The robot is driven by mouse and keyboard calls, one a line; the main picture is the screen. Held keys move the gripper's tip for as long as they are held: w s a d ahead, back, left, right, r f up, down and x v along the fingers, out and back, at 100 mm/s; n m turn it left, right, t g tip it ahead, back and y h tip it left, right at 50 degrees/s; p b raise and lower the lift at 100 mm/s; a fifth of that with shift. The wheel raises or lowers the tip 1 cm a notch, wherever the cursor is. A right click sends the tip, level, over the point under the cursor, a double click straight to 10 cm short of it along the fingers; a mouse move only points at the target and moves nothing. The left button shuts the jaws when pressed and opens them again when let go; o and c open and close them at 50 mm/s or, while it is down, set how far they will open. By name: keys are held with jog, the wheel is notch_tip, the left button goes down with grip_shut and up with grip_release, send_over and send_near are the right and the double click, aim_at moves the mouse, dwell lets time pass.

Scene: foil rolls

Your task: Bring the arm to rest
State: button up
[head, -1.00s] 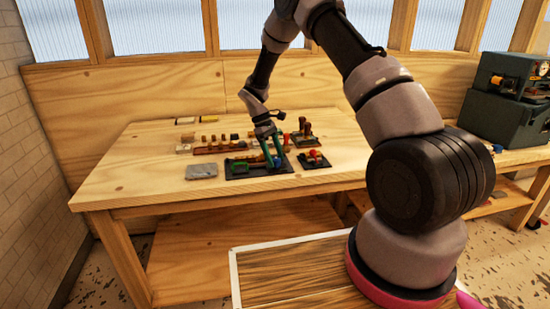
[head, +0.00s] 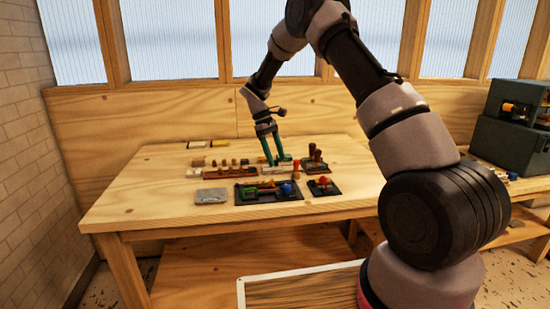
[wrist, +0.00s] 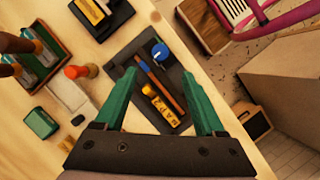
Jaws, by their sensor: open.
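My gripper (head: 276,162) has teal fingers that point down over the workbench (head: 140,195). In the head view its tips show against the items behind the black tray (head: 243,201). The gripper is open, and nothing shows between its fingers. In the wrist view the two fingers (wrist: 160,78) stand wide apart above the black tray, which holds a blue knob (wrist: 159,52), thin sticks and a yellow lettered block (wrist: 160,108). My arm is bent and reaches out over the bench.
A grey slab (head: 212,196) lies left of the tray. A small dark tray with a red piece (head: 323,182) lies right of it. Wooden stands with several pegs (head: 228,172) are behind. A green machine (head: 515,125) stands far right. The bench's left part is clear.

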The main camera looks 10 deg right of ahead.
jog(key=s+d+r+m+t+y, duration=0.1)
jog(key=s+d+r+m+t, duration=0.15)
jog(key=s+r, duration=0.6)
jog(key=s+d+r+m+t+y, duration=0.1)
jog(key=s+d+r+m+y, duration=0.15)
jog(key=r, duration=1.05)
jog(key=s+d+r+m+t, duration=0.1)
jog(key=s+r+m+t, duration=0.1)
jog(key=s, duration=0.5)
jog(key=s+d+r+m+t+y, duration=0.1)
jog(key=s+r+m+t, duration=0.1)
jog(key=s, duration=0.5)
jog(key=s+d+r+m+t, duration=0.2)
jog(key=s+r+m, duration=0.1)
jog(key=s, duration=0.5)
jog(key=shift+m+t+y, duration=0.35)
jog(key=shift+m, duration=0.35)
